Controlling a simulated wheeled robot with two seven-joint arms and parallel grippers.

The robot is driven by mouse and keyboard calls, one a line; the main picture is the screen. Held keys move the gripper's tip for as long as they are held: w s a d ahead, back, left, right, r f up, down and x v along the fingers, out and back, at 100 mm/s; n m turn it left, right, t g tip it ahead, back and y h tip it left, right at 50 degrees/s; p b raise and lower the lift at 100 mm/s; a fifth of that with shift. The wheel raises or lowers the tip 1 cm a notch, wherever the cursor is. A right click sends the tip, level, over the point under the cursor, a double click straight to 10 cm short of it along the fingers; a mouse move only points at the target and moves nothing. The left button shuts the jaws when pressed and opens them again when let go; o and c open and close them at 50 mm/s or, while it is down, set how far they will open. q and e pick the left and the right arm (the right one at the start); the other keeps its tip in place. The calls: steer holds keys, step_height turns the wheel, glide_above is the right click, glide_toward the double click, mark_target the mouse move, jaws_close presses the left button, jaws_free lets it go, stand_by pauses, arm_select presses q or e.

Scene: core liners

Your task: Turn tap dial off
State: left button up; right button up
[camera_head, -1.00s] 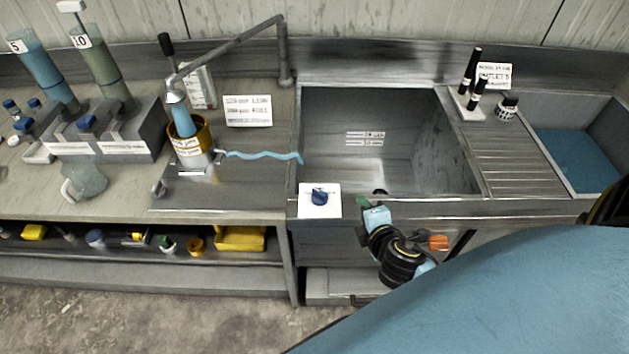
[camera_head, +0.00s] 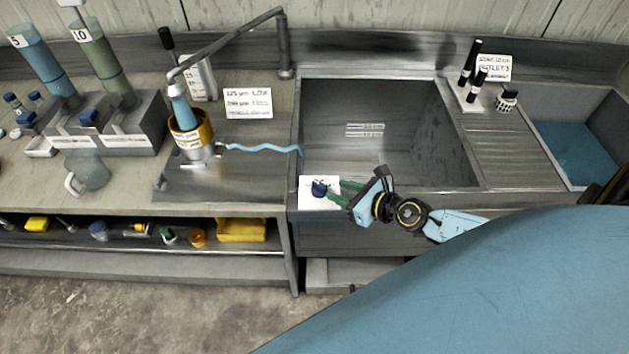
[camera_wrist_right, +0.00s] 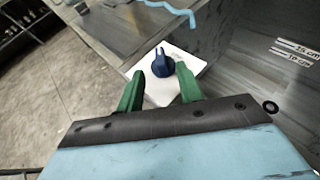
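The tap dial (camera_head: 319,188) is a blue knob on a white square plate (camera_head: 306,201) at the sink's front left corner. In the right wrist view the dial (camera_wrist_right: 163,63) stands up from the plate (camera_wrist_right: 192,62), just beyond the fingertips. My right gripper (camera_head: 336,192) has green fingers and reaches in from the right beside the dial. In the wrist view the right gripper (camera_wrist_right: 160,82) is open, with a finger towards each side of the dial and a gap between them. Whether a finger touches the dial is unclear. My left gripper is not in view.
The steel sink basin (camera_head: 400,120) lies behind the plate. A bent metal tap pipe (camera_head: 230,42) reaches over a yellow-collared cylinder (camera_head: 188,130) with a light blue hose (camera_head: 262,147). A clear jug (camera_head: 88,170) and blue and green columns stand left. Black bottles (camera_head: 470,62) stand at right.

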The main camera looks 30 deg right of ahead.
mark_target(320, 184)
steer(key=b+x, duration=0.2)
steer(key=x, duration=0.7)
steer(key=shift+w+a+f, duration=0.15)
steer(key=shift+w+f, duration=0.1)
steer(key=shift+w, duration=0.05)
jaws_close()
